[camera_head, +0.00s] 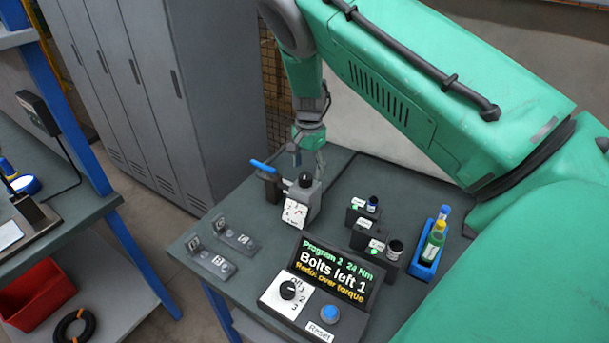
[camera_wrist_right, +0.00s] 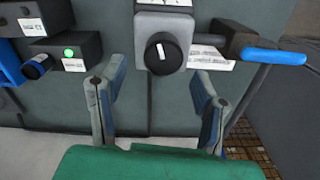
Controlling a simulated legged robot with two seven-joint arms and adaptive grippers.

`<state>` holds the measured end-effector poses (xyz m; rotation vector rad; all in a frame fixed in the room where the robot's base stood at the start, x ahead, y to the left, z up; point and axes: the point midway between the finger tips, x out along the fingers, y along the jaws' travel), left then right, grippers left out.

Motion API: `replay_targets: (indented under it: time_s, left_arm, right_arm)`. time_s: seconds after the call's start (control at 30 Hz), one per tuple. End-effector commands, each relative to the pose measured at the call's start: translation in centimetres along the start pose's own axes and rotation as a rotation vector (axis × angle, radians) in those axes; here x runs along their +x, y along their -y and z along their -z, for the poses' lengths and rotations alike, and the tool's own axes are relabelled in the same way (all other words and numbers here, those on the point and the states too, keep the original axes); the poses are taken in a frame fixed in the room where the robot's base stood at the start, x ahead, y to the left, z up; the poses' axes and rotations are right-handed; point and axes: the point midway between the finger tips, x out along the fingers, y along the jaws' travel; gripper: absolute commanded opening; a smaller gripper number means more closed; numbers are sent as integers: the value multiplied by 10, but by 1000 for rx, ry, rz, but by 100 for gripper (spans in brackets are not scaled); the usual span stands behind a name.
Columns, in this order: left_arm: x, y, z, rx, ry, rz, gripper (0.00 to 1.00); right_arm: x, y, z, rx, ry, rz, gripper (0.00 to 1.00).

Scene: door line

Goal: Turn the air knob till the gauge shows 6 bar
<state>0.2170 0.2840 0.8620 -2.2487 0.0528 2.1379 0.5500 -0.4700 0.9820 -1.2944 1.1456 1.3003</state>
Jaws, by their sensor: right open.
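The air knob (camera_head: 305,179) is a black round knob on top of a grey regulator block (camera_head: 312,197). In the right wrist view the knob (camera_wrist_right: 160,53) carries a white mark, tilted slightly from upright. The gauge (camera_head: 295,213) is a white dial on the block's front in the head view; its needle and numbers are too small to read. My right gripper (camera_head: 307,158) is just above and behind the knob. In the right wrist view its two fingers (camera_wrist_right: 158,78) are spread, empty, with the knob ahead between them and apart from both. My left gripper is not in view.
A blue-handled lever (camera_head: 264,167) stands beside the block. A controller (camera_head: 326,272) with dial, blue button and display reading "Bolts left 1" sits at the front. Small sockets (camera_head: 364,232) and a blue bottle rack (camera_head: 429,255) stand to the right, labelled plates (camera_head: 212,262) to the left.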

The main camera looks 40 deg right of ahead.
Motion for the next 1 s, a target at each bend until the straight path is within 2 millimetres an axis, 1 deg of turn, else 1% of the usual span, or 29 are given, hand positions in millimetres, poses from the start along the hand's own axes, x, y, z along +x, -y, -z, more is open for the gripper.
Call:
replay_targets:
  time_s: [0.03,0.2,0.4,0.6,0.63,0.67,0.7,0.77,0.9,1.0]
  left_arm:
    - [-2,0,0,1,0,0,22]
    - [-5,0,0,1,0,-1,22]
    - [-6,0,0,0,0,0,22]
    - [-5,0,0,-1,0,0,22]
    - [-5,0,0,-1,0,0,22]
    - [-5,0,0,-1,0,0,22]
    - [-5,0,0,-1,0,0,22]
    - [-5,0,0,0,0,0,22]
    - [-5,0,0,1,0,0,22]
    - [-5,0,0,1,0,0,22]
  right_arm:
    - [8,0,-2,-1,-1,-2,56]
    - [25,2,-11,-3,-10,-1,56]
    - [30,3,-18,-4,-19,0,56]
    - [34,2,-10,-2,-10,0,56]
    - [35,2,-9,-2,-9,0,53]
    - [35,2,-8,-2,-8,1,42]
    - [36,2,-6,-1,-6,1,28]
    - [37,2,-3,0,-3,1,7]
    - [38,2,1,1,-6,2,8]
    - [38,2,1,1,-10,0,7]
